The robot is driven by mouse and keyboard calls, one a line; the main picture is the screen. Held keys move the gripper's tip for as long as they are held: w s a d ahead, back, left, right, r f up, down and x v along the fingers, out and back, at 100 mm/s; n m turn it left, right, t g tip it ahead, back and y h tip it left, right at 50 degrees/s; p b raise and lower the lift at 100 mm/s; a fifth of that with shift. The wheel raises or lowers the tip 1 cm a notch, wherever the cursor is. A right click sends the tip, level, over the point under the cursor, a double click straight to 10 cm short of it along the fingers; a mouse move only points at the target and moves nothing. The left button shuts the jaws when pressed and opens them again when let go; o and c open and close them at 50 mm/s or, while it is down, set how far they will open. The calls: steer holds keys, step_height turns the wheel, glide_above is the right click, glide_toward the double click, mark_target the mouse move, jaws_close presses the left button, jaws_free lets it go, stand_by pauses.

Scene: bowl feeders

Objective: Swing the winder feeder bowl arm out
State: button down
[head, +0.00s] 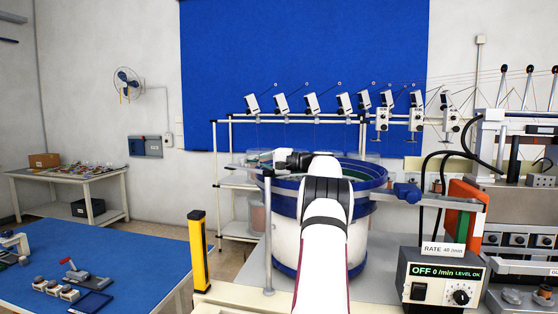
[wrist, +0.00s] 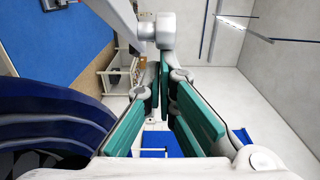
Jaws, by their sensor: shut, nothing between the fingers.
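The feeder bowl (head: 372,173) has a blue rim and stands on a white drum at the centre of the head view; its blue side fills the lower left of the wrist view (wrist: 45,125). A thin post (head: 268,240) stands at its left, with a clear, pale part near its top. My gripper (head: 254,159) is at the bowl's far left rim, beside that part. The wrist view shows its teal-padded fingers (wrist: 165,70) converged and empty. A pale bar with a rounded joint (wrist: 155,30) lies just beyond the fingertips; I cannot tell whether they touch. My arm hides the bowl's middle.
A control box (head: 442,280) reading OFF stands at the front right. A blue part (head: 406,192) and an orange plate (head: 466,210) are right of the bowl. A yellow post (head: 198,250) and blue table (head: 120,250) are left. A rack (head: 230,190) stands behind.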

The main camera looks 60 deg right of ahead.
steer(key=s+d, duration=0.2)
steer(key=s, duration=0.9)
steer(key=shift+s+d, duration=0.2)
steer(key=shift+s, duration=0.2)
